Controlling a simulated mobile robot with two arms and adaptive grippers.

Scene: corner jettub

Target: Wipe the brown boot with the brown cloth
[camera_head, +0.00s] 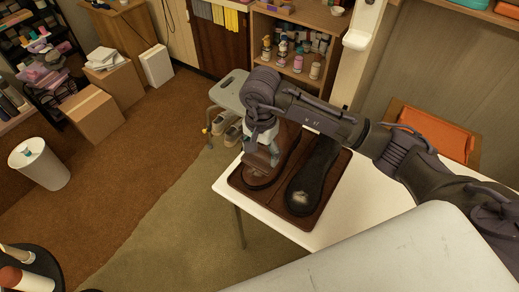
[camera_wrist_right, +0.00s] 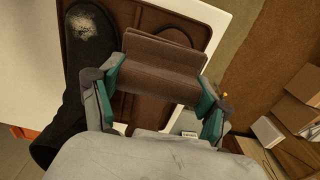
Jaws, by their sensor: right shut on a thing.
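My right gripper (camera_head: 262,158) is over the left side of the brown tray (camera_head: 298,222), low at the brown boot. In the right wrist view its teal-padded fingers (camera_wrist_right: 160,88) are closed on the brown cloth (camera_wrist_right: 160,76), which spans between them as a folded strip. The brown boot (camera_head: 286,146) lies in the tray beside the black boot (camera_head: 308,178); the gripper covers part of it. Whether the cloth touches the boot cannot be told. The black boot (camera_wrist_right: 86,60) has a pale dusty patch on its toe. My left gripper is out of view.
The tray sits on a white table (camera_head: 365,203), which is bare to its right. A grey stool (camera_head: 230,92) with shoes stands behind the table. Shelves with bottles are at the back; boxes (camera_head: 93,115) and a white bin (camera_head: 38,163) stand at the left.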

